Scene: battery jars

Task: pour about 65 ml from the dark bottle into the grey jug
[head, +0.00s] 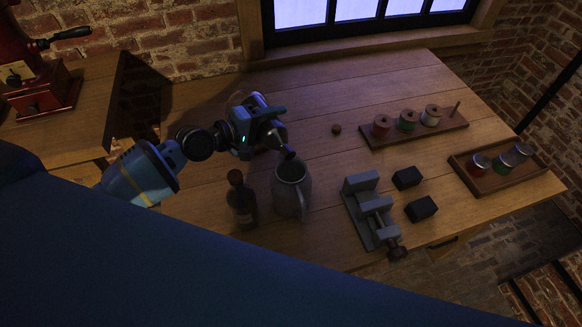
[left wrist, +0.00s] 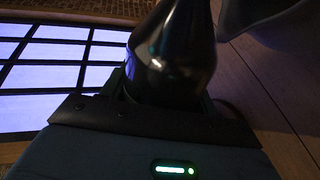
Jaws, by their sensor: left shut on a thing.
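My left gripper (head: 268,124) is shut on a dark, glossy bottle (left wrist: 172,55), which fills the middle of the left wrist view. In the head view the held bottle is tilted, its dark neck (head: 288,151) pointing down and right at the mouth of the grey jug (head: 289,197). The gripper hides most of its body. The jug stands upright on the table, handle toward the front; part of it shows at the top right of the left wrist view (left wrist: 262,14). I cannot see any liquid or the level inside the jug. My right gripper is not in view.
A second dark brown bottle (head: 241,201) stands upright just left of the jug. A grey vise (head: 371,212) and two black blocks (head: 407,178) lie right of it. Farther right are a spool rack (head: 414,131) and a tray of small jars (head: 467,175).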

